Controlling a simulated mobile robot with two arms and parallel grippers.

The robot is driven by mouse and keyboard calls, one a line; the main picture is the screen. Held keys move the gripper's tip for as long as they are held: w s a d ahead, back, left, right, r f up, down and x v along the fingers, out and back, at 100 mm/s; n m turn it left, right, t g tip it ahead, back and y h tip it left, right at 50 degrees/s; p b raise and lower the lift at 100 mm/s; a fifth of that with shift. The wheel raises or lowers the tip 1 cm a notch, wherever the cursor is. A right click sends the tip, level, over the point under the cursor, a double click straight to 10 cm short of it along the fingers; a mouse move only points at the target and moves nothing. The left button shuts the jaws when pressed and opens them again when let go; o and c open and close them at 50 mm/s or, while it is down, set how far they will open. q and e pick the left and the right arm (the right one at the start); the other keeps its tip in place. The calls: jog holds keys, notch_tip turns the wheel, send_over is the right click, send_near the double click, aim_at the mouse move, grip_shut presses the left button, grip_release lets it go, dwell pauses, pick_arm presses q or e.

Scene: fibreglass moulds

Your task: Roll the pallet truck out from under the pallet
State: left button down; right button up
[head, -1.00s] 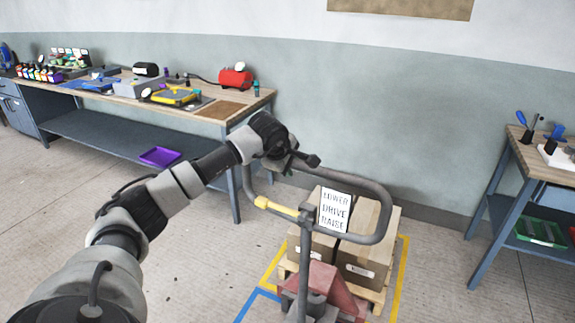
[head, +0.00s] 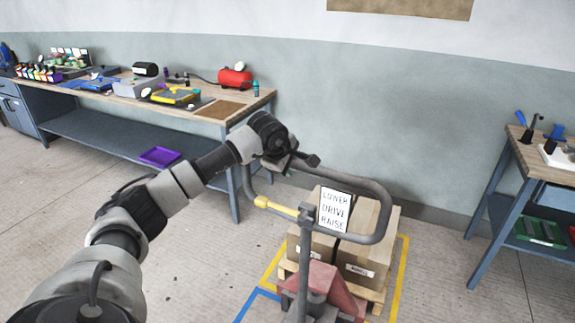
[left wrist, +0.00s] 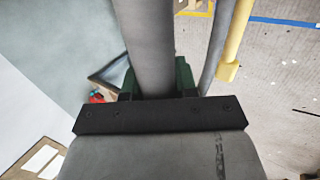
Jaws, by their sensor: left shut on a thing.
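The pallet truck's grey loop handle (head: 375,190) stands upright in front of me, with a yellow lever (head: 275,207) and a sign (head: 334,211) reading lower, drive, raise. Its red body (head: 325,285) is low behind the shaft. The wooden pallet (head: 375,296) carries cardboard boxes (head: 366,255) and sits over the truck; the forks are hidden. My left gripper (head: 300,160) is shut on the top bar of the handle. The left wrist view shows the grey bar (left wrist: 150,50) between its fingers. My right gripper is not in view.
Yellow and blue floor tape (head: 400,275) marks the pallet's place. A long workbench (head: 130,130) with tools stands at the left, and another bench (head: 500,200) at the right. The wall is close behind the pallet. Floor left of the pallet is clear.

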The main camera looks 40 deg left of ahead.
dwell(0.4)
pick_arm(q)
jog(key=shift+s+f, duration=0.15)
jog(key=shift+s, duration=0.05)
jog(key=s+d+f+b, duration=0.1)
jog(key=s+d+b, duration=0.1)
jog(key=s+b, duration=0.8)
jog(key=s+d+f+t+b, duration=0.1)
jog(key=s+d+f+b, duration=0.1)
jog(key=s+b, duration=0.8)
jog(key=shift+s+d+t, duration=0.2)
jog(key=shift+d+t, duration=0.1)
jog(key=shift+d, duration=0.25)
